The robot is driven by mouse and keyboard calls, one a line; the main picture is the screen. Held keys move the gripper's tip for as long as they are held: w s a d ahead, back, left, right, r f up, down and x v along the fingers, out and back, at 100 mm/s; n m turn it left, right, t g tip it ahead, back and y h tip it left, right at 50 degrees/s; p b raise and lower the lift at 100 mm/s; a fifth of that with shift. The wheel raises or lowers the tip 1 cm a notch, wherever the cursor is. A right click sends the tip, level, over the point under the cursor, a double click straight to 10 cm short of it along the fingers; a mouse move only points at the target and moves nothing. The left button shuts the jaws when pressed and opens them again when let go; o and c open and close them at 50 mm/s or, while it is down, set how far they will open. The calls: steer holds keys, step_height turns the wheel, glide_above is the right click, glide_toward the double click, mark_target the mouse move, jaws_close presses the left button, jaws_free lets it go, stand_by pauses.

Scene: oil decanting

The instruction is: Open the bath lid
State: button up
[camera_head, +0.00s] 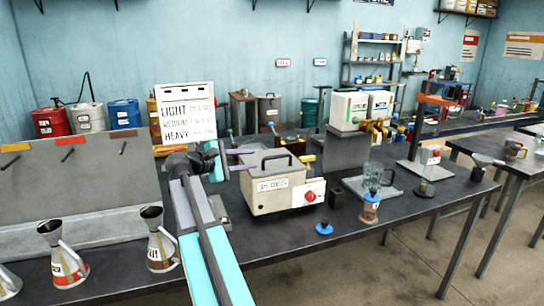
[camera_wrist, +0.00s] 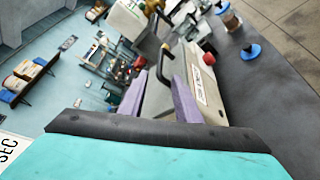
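The bath (camera_head: 285,195) is a beige box on the dark bench, with a "25 DEG" label and a red knob on its front. Its grey lid (camera_head: 262,157) lies flat on top and looks closed. A black arched handle (camera_head: 280,160) stands on the lid. My gripper (camera_head: 254,159) is at the left of the handle, its two purple fingers apart and empty. In the wrist view my gripper (camera_wrist: 160,80) is open. The handle (camera_wrist: 163,65) shows beyond the fingertips, roughly between them. I cannot tell whether a finger touches the lid.
Metal jugs (camera_head: 66,258) stand at the front left. A sign board (camera_head: 187,115) stands behind my arm. A grey stand (camera_head: 346,152) holds a white container behind.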

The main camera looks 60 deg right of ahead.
mark_target(274, 157)
steer(key=shift+s+d+r, duration=0.1)
steer(key=shift+s, duration=0.05)
steer(key=shift+d, duration=0.1)
steer(key=p+x, duration=0.3)
steer(key=x, duration=1)
steer(key=shift+s+d, duration=0.15)
steer(key=shift+d, duration=0.1)
steer(key=shift+f, duration=0.25)
jaws_close()
